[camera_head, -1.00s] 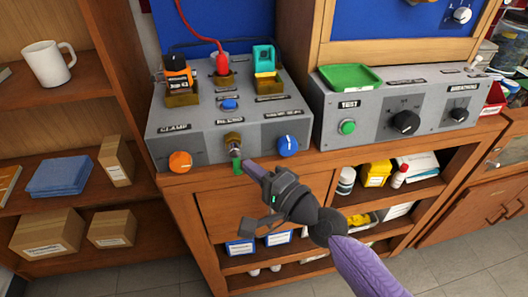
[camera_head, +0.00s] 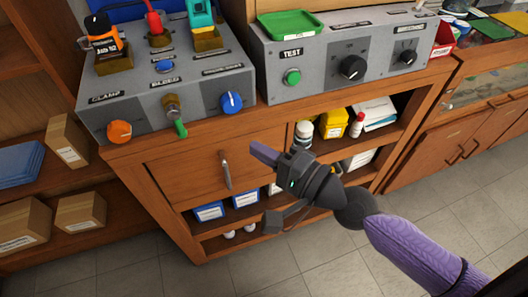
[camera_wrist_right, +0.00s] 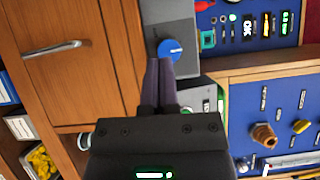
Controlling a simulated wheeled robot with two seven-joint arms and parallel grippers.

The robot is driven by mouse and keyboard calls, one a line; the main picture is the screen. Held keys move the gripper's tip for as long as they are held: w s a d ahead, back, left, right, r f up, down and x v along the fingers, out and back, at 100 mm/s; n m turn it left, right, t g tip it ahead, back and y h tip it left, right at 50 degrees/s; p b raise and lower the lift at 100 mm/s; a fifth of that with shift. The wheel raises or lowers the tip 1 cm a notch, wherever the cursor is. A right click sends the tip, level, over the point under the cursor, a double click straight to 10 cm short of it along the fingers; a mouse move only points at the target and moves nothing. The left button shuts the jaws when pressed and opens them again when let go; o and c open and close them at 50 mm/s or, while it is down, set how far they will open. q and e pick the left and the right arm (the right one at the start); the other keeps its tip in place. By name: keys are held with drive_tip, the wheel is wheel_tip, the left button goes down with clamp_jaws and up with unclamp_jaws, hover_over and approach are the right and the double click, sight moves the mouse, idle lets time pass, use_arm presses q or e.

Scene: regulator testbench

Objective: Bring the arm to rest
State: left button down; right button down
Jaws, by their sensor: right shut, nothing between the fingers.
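My right gripper (camera_head: 262,152) is shut and empty, with its purple fingers pressed together. In the head view it hangs in front of the wooden cabinet, below the blue knob (camera_head: 231,102) and right of the drawer handle (camera_head: 225,170). The arm comes in from the lower right. In the right wrist view the shut fingers (camera_wrist_right: 159,68) point toward the blue knob (camera_wrist_right: 170,50), which shows just beyond the tips. My left gripper is not in view.
The grey clamp panel (camera_head: 195,85) has an orange knob (camera_head: 119,131) and a green-tipped bleed lever (camera_head: 180,128). The grey test box (camera_head: 320,70) stands to its right, with a green tray (camera_head: 290,23) on top. Shelves below hold bottles and boxes. The floor (camera_head: 330,265) is clear.

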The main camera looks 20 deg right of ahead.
drive_tip(key=shift+s+d, duration=0.1)
idle(0.4)
drive_tip(key=d+f+n+g+h+p, duration=0.1)
drive_tip(key=d+f+h, duration=0.2)
drive_tip(key=f, duration=0.5)
drive_tip(key=d+f+n+g+h, duration=0.1)
drive_tip(key=d+f+h, duration=0.2)
drive_tip(key=f, duration=0.5)
drive_tip(key=s+d+f+n+g+h+p, duration=0.1)
drive_tip(key=s+d+f+n+g+h, duration=0.3)
drive_tip(key=s+f, duration=0.8)
drive_tip(key=s+f+n+g, duration=0.4)
drive_tip(key=s+f, duration=0.1)
drive_tip(key=s, duration=0.8)
drive_tip(key=s+d+f+n+g+h+p, duration=0.1)
drive_tip(key=s+f+n+g, duration=0.3)
drive_tip(key=s, duration=0.9)
wheel_tip(320, 180, down, 2)
drive_tip(key=shift+f+g+h, duration=0.1)
drive_tip(key=shift+g+h, duration=0.2)
drive_tip(key=shift+g, duration=0.4)
